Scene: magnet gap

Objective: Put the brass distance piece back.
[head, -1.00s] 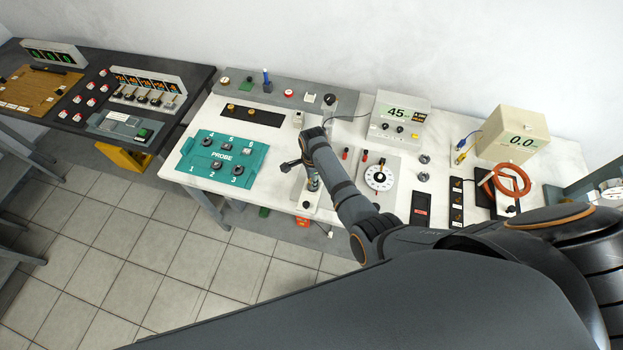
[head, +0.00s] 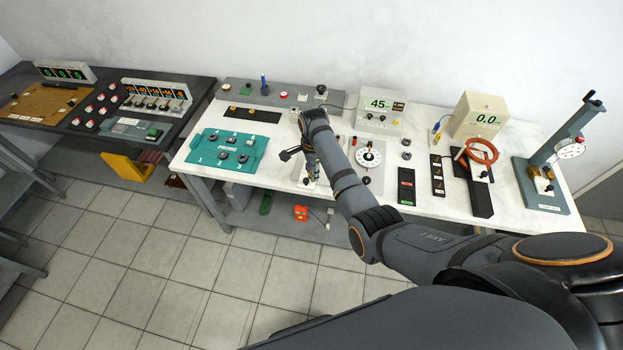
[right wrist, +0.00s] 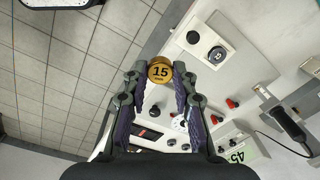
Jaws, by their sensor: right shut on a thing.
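My right gripper (right wrist: 161,80) is shut on a round brass distance piece (right wrist: 160,71) marked 15 in the right wrist view. The piece sits between the fingertips with its marked face towards the camera. In the head view the right gripper (head: 308,160) is over the white table, just right of the teal probe board, and its arm hides part of the table there; I cannot make out the held piece in that view. A black strip (head: 262,116) with small brass-coloured spots lies behind the teal board. My left gripper is not in view.
The teal probe board (head: 205,157) lies on the white table left of the gripper. A dial plate (head: 369,156) and a meter reading 45 (head: 380,114) stand to its right. A grey panel (head: 300,98) with knobs runs along the back. A dial stand (head: 545,175) is far right.

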